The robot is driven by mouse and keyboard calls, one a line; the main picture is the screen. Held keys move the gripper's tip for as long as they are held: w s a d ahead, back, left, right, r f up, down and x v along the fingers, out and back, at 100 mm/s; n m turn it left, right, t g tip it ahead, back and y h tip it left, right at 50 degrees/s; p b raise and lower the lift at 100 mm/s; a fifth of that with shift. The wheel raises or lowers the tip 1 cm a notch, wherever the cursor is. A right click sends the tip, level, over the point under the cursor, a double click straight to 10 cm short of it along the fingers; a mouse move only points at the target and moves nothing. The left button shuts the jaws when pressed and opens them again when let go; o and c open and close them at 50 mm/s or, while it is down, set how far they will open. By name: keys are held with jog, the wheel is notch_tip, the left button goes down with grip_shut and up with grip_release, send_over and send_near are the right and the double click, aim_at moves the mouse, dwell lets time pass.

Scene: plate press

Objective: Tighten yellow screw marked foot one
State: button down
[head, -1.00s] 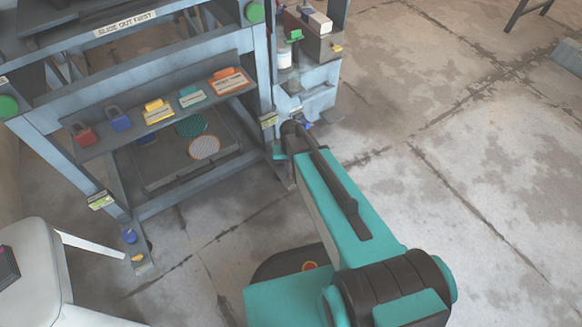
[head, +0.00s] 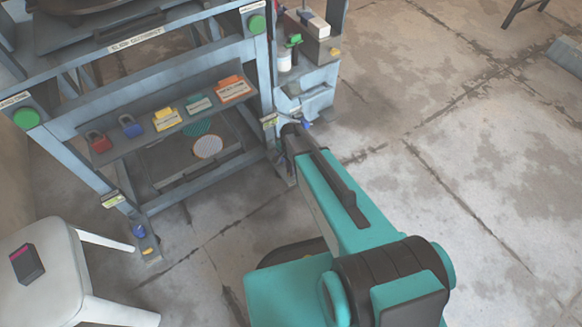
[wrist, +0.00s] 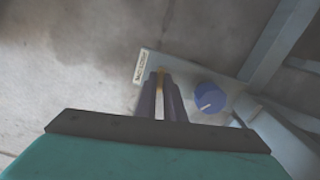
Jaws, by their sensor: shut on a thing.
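In the wrist view my gripper (wrist: 160,88) is shut on the yellow screw (wrist: 158,76), of which only a sliver shows between the dark fingertips. The screw sits on a pale blue-grey foot plate with a small label (wrist: 141,66), too blurred to read. A blue knob (wrist: 210,97) with a white mark stands right of the fingers, apart from them. In the head view my arm reaches to the frame's right leg, where the blue knob (head: 307,124) shows beside my gripper (head: 290,130); the held screw is hidden there. Another yellow screw (head: 148,251) is on the left foot.
The blue-grey press frame (head: 200,190) stands close, with a shelf of coloured padlocks and tags (head: 165,120). A side unit (head: 305,90) is just behind my gripper. A white stool (head: 40,260) stands at left.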

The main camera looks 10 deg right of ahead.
jog(key=shift+m+p, duration=0.4)
jog(key=shift+m, duration=0.6)
jog(key=c, duration=1.9)
grip_release()
jog(key=shift+o, duration=0.2)
notch_tip(320, 180, up, 14)
jog(key=p, duration=0.3)
jog(key=shift+f, duration=0.1)
